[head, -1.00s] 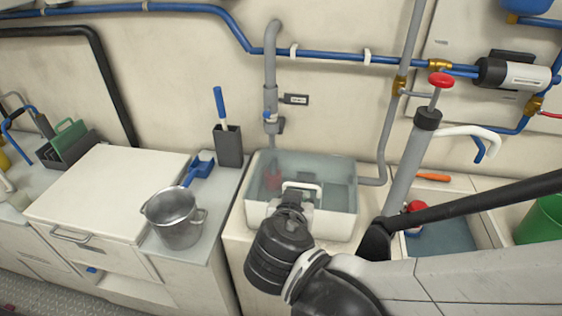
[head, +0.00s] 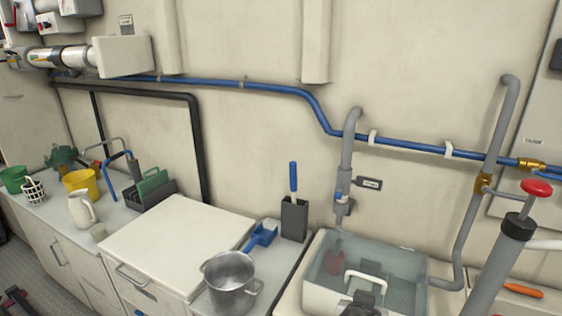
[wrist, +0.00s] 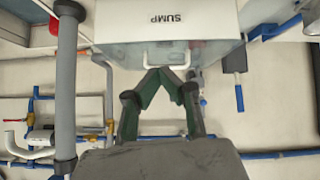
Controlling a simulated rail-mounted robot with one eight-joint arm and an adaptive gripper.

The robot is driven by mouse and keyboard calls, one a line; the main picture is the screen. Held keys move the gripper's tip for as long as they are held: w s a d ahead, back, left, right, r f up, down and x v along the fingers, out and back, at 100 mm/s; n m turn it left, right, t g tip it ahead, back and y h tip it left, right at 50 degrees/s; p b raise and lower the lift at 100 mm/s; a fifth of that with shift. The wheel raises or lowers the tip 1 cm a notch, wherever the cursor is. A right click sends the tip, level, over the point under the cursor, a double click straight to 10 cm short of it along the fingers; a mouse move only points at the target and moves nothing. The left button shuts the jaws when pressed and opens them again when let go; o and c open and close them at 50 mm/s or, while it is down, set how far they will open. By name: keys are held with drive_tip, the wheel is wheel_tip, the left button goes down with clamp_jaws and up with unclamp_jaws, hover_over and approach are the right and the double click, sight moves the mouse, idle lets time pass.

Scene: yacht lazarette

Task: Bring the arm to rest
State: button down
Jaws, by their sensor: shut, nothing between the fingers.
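My gripper (wrist: 163,74) is in the wrist view, its two dark green fingers closed together at the tips with nothing between them. The fingertips point at the front of a white bin marked SUMP (wrist: 165,22), close to its handle; I cannot tell if they touch it. In the head view only a dark piece of my arm (head: 362,306) shows at the bottom edge, in front of the same clear-walled sump bin (head: 325,295). My gripper's fingers are not visible there. A reddish thing (head: 334,262) is inside the bin.
A metal pot (head: 230,290), a blue scoop (head: 262,236) and a grey holder (head: 294,218) stand left of the bin. A white lid (head: 175,240) covers the counter beside them. A grey pump with a red knob (head: 537,187) rises at right. Blue pipe (head: 290,91) runs along the wall.

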drive_tip(key=s+d+r+n+g+y, duration=0.1)
drive_tip(key=d+r+n+y, duration=0.2)
drive_tip(key=r, duration=0.3)
drive_tip(key=shift+s+d+n+g+y, duration=0.2)
drive_tip(key=shift+s+n+g+y, duration=0.25)
drive_tip(key=shift+y, duration=0.25)
idle(0.4)
